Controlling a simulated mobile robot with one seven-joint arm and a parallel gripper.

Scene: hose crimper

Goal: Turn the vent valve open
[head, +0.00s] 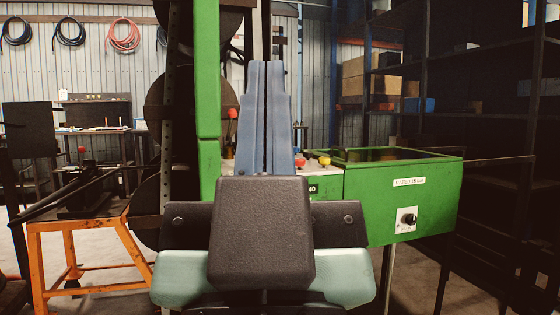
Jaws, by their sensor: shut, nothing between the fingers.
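A green machine housing (425,185) stands right of centre with a white label and a round black knob (409,219) on its front. A red button (300,161) and a yellow piece (324,161) sit behind its near left corner. A red ball (232,113) tops a lever near the green upright. I cannot tell which part is the vent valve; it may be hidden behind the dark block and blue column in front of me, which look like parts of my own body. I cannot make out my gripper's fingers.
An orange stand (78,226) at left carries a dark device with a red-tipped lever. A green upright (207,90) rises left of centre. Dark shelving (485,90) with boxes fills the right. Some floor shows between the stand and the machine.

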